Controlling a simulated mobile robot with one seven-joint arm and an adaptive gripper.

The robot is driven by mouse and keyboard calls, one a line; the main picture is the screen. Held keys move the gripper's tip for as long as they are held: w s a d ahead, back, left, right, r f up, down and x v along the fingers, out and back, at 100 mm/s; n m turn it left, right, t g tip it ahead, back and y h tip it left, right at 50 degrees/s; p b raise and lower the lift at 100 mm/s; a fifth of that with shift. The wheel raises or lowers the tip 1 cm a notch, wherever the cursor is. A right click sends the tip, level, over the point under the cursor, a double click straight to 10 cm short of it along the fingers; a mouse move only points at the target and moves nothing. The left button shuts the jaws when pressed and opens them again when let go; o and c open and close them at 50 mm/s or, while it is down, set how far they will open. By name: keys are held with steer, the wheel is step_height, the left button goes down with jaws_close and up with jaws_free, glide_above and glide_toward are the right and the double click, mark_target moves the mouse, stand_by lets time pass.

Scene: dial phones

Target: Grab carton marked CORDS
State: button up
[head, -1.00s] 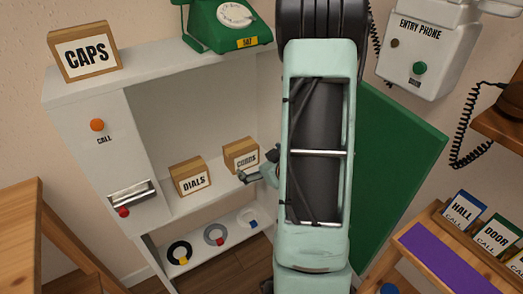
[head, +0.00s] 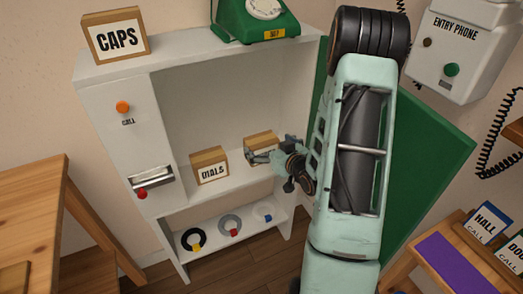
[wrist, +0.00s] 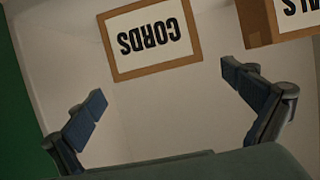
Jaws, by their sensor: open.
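The CORDS carton (head: 261,142) stands on the middle shelf of the white cabinet, to the right of the DIALS carton (head: 210,168). In the head view my gripper (head: 268,156) hides most of its front. In the wrist view the CORDS carton (wrist: 152,38) appears upside down, a cardboard box with a white label, beyond and between the open fingers. My gripper (wrist: 165,108) is open and empty, with a gap between its fingertips and the carton. The DIALS carton (wrist: 290,18) shows partly at the upper right, beyond the other finger.
Colored dial rings, such as the black one (head: 193,239), lie on the lower shelf. A CAPS carton (head: 116,36) and a green phone (head: 254,18) stand on the cabinet top. A green panel (head: 425,150) is behind my arm. A wooden table (head: 35,200) stands at left.

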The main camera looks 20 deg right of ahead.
steer(key=x, duration=0.2)
steer(key=shift+w+f, duration=0.15)
steer(key=shift+w, duration=0.15)
steer(key=c, duration=1.5)
